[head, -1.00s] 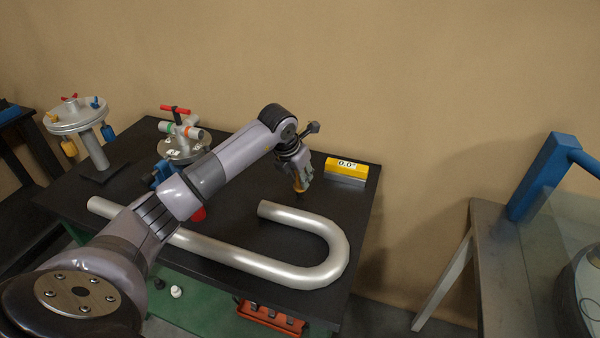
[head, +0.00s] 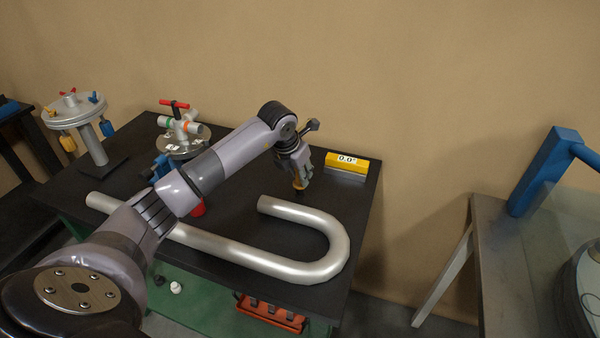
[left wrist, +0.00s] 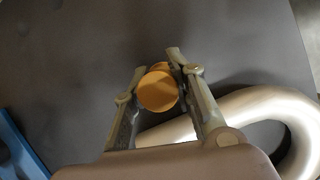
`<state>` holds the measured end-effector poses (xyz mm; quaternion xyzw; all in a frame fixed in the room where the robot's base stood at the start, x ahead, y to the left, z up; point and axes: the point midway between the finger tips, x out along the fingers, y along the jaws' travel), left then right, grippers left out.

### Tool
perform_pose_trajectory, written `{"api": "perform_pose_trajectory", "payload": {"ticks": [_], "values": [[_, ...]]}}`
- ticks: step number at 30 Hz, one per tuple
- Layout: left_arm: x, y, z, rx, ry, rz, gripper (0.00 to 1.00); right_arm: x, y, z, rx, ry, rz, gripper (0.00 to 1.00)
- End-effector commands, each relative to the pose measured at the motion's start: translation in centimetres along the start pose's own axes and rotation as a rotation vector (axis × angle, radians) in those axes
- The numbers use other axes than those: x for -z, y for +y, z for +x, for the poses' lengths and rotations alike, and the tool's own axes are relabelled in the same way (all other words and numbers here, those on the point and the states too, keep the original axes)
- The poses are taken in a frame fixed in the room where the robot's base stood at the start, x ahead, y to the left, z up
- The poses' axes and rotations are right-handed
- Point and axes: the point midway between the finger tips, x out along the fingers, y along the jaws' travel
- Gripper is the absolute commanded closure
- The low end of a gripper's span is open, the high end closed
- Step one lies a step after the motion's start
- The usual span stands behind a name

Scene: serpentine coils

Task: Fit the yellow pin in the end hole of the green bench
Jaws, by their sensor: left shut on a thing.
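The yellow pin (left wrist: 158,92) is between the fingers of my left gripper (left wrist: 155,80) in the left wrist view, its round end facing the camera. In the head view my left gripper (head: 298,178) points down over the far right part of the dark-topped green bench (head: 232,205), with a little of the yellow pin (head: 298,185) showing below the fingers. The pin's lower tip is near the bench top; I cannot tell whether it is in a hole. The end hole is not visible. My right gripper is not in view.
A silver U-shaped pipe (head: 335,240) lies on the bench in front of the gripper. A yellow box reading 0.0° (head: 346,164) stands behind it to the right. A valve fixture (head: 180,140) stands at the back left. An orange tray (head: 270,313) sits below the bench top.

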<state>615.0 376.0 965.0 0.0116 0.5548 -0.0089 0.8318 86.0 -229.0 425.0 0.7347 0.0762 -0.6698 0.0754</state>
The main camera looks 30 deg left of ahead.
Motion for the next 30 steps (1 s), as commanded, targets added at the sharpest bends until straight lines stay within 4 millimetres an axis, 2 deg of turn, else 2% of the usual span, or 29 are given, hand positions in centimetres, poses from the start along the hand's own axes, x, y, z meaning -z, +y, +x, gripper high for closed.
{"api": "perform_pose_trajectory", "payload": {"ticks": [18,30], "values": [[0.9,0.0,2.1,0.0,-0.001,0.0,1.0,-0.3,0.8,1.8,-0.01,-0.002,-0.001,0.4],[0.9,0.0,2.3,0.0,-0.001,0.0,1.0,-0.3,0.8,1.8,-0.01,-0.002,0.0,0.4]]}}
